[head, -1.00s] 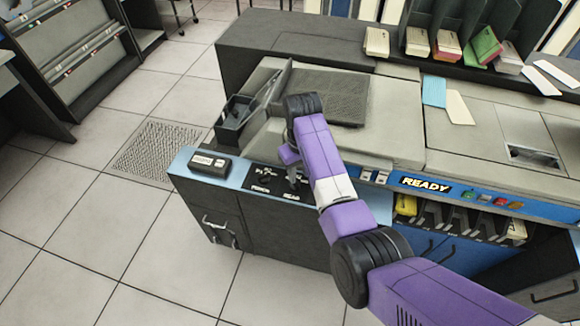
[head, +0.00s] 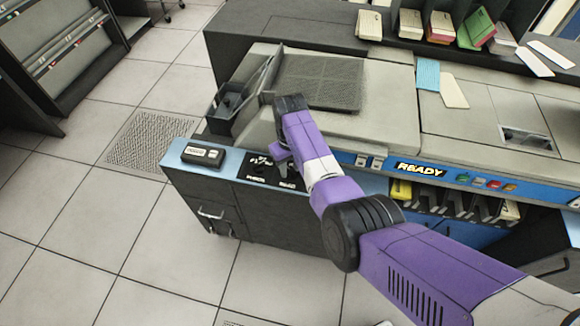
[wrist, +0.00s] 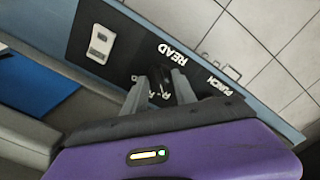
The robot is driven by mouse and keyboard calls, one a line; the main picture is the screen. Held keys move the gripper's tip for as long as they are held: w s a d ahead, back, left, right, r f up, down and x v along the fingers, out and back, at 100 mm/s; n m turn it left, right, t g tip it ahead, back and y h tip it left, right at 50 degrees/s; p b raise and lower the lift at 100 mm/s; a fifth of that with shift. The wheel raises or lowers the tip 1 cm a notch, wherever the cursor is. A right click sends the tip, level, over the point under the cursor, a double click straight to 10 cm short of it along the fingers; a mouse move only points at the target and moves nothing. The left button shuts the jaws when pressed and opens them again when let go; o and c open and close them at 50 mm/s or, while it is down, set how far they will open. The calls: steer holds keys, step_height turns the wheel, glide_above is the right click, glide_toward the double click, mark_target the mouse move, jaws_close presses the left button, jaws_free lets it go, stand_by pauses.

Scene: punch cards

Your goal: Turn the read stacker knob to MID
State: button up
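The read stacker knob is a small dark knob on the black panel (head: 250,173) at the left of the machine's front. The panel carries the white labels PUNCH and READ, which show large in the wrist view (wrist: 173,55). My gripper (wrist: 160,78) is over the panel just behind the READ label, its two grey fingers apart. Something dark, likely the read knob, shows between the fingers. It is too dark to tell whether they touch it. The knob's pointer cannot be read, and the position letters are partly covered by the fingers.
A black box with a light label (head: 202,154) sits on the blue ledge left of the panel. A lit READY sign (head: 420,169) and coloured buttons are to the right. An open dark tray (head: 232,103) stands behind the panel. Tiled floor lies free at the left front.

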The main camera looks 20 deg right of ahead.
jaws_close()
steer(key=shift+m, duration=0.3)
steer(key=m, duration=1.2)
steer(key=shift+m+b, duration=0.3)
steer(key=shift+b, duration=0.05)
steer(key=shift+m, duration=2.2)
